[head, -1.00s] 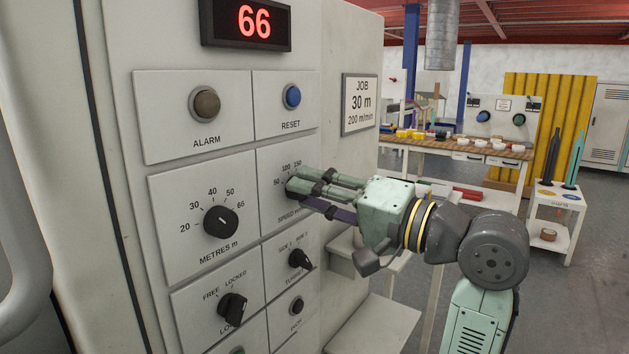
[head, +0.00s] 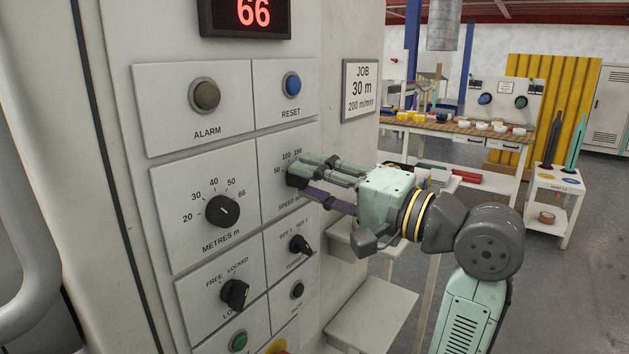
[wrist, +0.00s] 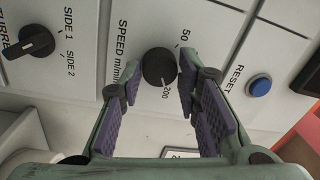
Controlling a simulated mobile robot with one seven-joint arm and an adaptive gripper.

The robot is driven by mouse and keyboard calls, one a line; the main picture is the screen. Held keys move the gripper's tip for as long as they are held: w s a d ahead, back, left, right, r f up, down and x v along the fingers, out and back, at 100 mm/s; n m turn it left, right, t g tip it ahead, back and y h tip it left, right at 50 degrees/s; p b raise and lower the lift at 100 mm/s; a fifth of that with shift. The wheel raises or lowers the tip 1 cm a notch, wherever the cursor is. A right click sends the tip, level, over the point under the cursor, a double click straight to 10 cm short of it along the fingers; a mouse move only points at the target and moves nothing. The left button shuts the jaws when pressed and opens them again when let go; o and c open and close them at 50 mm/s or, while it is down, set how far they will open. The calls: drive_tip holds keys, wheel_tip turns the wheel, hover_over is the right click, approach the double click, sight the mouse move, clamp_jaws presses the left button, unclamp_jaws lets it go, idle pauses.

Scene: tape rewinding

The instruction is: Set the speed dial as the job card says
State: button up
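The speed dial (head: 292,177) is a round black knob on the panel, partly covered by my gripper in the head view. In the wrist view the speed dial (wrist: 158,68) shows a pale mark on its side towards the "200" label; "50" is also readable. My gripper (head: 302,173) is at the dial. In the wrist view my gripper (wrist: 150,76) is open, one finger on each side of the knob. The right finger is very close to the knob; a gap shows at the left one. The job card (head: 361,90) reads JOB, 30 m, 200 m/min.
Around the speed dial are the metres dial (head: 222,211), the blue reset button (head: 292,84), the turret switch (head: 301,244) and the lock switch (head: 235,293). The red display (head: 250,14) reads 66. A pale shelf (head: 372,318) sticks out below my arm.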

drive_tip(key=o, duration=0.3)
drive_tip(key=shift+o, duration=0.2)
drive_tip(key=v, duration=1.2)
drive_tip(key=shift+f, duration=0.1)
